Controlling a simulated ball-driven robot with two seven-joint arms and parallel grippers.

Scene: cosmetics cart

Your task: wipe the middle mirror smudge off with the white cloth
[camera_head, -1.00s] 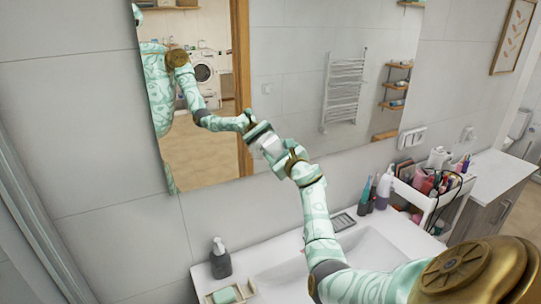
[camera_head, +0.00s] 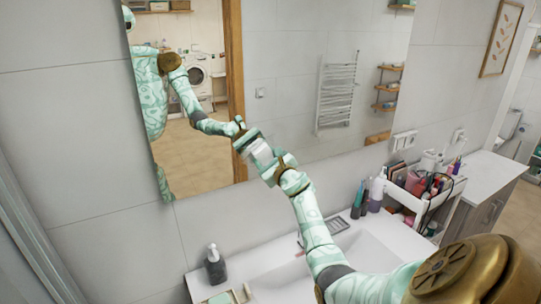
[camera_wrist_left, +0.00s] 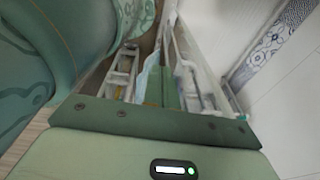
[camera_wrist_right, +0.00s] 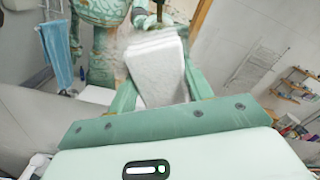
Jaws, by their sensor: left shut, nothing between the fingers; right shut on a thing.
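My right gripper (camera_head: 254,148) is shut on the white cloth (camera_wrist_right: 157,70), a folded pad held up at the mirror (camera_head: 290,90). The cloth also shows as a pale patch between the fingers in the head view (camera_head: 262,155). It is close to the glass near the mirror's lower edge; I cannot tell whether it touches. A faint whitish, speckled patch (camera_wrist_right: 128,38) shows beside the cloth in the right wrist view, perhaps a smudge. No other smudge is clear. My left gripper (camera_wrist_left: 165,88) is shut and empty in the left wrist view, and outside the head view.
Below the mirror are a washbasin (camera_head: 350,262), a dark soap dispenser (camera_head: 214,266) and a soap tray (camera_head: 228,299). Bottles (camera_head: 376,190) and a white cosmetics cart (camera_head: 425,200) stand at right. The mirror reflects my arm and the room.

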